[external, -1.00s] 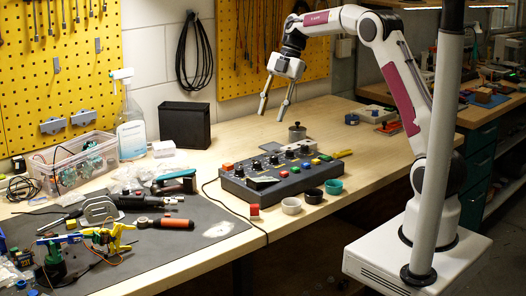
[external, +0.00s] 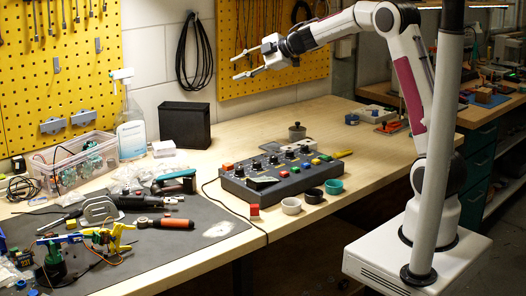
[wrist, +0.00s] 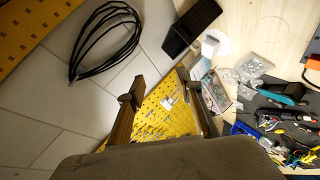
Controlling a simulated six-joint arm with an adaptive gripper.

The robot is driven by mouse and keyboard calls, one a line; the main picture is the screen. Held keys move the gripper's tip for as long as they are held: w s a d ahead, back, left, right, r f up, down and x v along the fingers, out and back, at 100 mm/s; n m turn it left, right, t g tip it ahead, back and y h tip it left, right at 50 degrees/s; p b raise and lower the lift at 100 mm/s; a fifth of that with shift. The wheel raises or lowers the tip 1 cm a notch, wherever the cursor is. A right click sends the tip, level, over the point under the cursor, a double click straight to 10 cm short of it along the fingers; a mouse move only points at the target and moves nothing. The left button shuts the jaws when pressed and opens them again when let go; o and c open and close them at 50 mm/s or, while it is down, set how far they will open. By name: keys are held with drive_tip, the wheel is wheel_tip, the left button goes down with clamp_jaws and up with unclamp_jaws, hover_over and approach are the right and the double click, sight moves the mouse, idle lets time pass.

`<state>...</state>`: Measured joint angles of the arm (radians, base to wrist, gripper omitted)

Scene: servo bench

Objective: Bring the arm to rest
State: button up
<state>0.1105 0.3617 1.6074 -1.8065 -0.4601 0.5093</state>
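My arm rises from its white base at the right of the external view and reaches left above the workbench (external: 330,118). My gripper (external: 234,68) is high over the bench, in front of the wall, with its fingers pointing left. The two fingers are apart with nothing between them. In the wrist view my gripper (wrist: 160,88) also shows open and empty, with the wall and a yellow pegboard (wrist: 160,115) beyond it.
A black control box (external: 278,172) with knobs and coloured buttons sits on the bench below. Small cups (external: 291,206) stand at its front. A coiled black cable (external: 194,55) hangs on the wall. A spray bottle (external: 131,128) and a black bin (external: 185,124) stand at the back left.

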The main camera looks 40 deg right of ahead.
drive_tip(key=s+d+r+m+t+h, duration=0.1)
drive_tip(key=s+d+r+m+h, duration=0.15)
drive_tip(key=d, duration=0.25)
drive_tip(key=s+d+r+m+h, duration=0.1)
drive_tip(key=s+d+m+h, duration=0.1)
drive_tip(key=d+m+h, duration=0.2)
drive_tip(key=s+d+f+m+g+h, duration=0.1)
drive_tip(key=s+d+f+m+g, duration=0.15)
drive_tip(key=s, duration=0.45)
drive_tip(key=s+d+f+m+g+h, duration=0.1)
drive_tip(key=s+d+f+m+h, duration=0.15)
drive_tip(key=s, duration=0.45)
drive_tip(key=s+a+f+m+g+y, duration=0.1)
drive_tip(key=s+a+f, duration=0.1)
drive_tip(key=s, duration=0.8)
drive_tip(key=s+a+f+m+g+y, duration=0.1)
drive_tip(key=s+a, duration=0.4)
drive_tip(key=s, duration=0.5)
drive_tip(key=s+a+f+m+g+y, duration=0.1)
drive_tip(key=s+a+f+m+y, duration=0.2)
drive_tip(key=s, duration=0.8)
drive_tip(key=shift+a+f+g, duration=0.2)
drive_tip(key=shift+f+g, duration=0.15)
drive_tip(key=shift+f, duration=0.15)
